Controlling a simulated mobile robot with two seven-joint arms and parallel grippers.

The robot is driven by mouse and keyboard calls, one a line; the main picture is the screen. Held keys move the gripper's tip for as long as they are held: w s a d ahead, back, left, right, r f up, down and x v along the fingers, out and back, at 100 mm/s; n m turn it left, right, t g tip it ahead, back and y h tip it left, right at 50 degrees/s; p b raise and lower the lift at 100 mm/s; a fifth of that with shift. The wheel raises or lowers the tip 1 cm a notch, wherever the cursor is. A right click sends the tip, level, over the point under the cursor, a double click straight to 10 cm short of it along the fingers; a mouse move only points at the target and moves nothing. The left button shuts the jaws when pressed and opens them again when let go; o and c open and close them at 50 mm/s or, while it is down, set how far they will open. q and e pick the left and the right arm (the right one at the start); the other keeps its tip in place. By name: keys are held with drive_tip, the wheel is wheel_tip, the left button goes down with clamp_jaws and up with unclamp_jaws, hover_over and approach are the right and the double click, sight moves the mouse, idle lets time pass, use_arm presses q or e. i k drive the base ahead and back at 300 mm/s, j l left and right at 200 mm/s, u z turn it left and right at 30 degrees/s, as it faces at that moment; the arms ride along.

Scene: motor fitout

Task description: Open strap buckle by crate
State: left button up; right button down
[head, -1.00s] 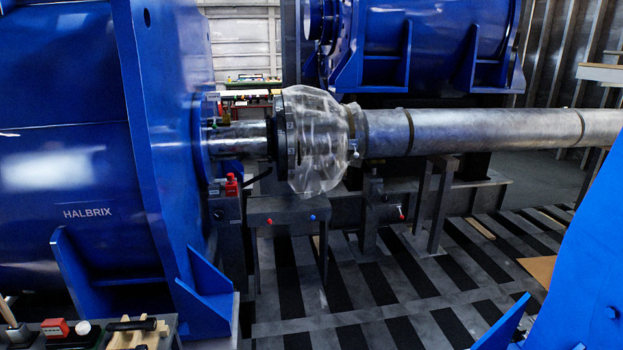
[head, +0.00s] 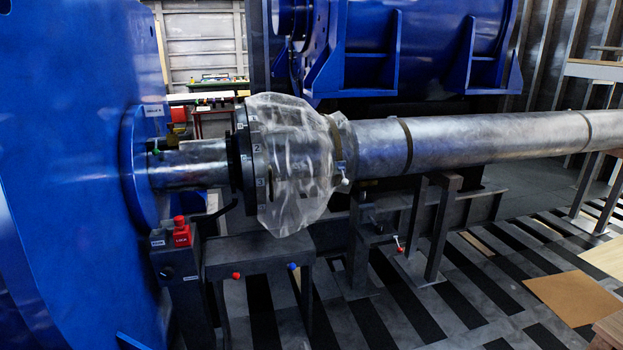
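A clear plastic cover (head: 295,165) is wrapped around the coupling on the metal shaft (head: 490,137). A tan strap (head: 336,140) seems to gather the cover's right end around the shaft. A small pale fitting (head: 344,178) hangs at the lower end of this strap; it is too small to tell whether it is a buckle or whether it is open. I cannot make out a crate for certain. Neither of my grippers shows in the head view.
A large blue machine (head: 70,160) fills the left. A post with a red switch (head: 181,236) and a grey bench (head: 255,255) stand before the shaft. Another blue machine (head: 430,50) stands behind. Brown sheets (head: 575,297) lie on the striped floor at right.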

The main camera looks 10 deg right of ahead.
sight(345, 182)
drive_tip(key=i, duration=1.2)
drive_tip(key=i+l+u, duration=0.1)
drive_tip(key=i, duration=1.1)
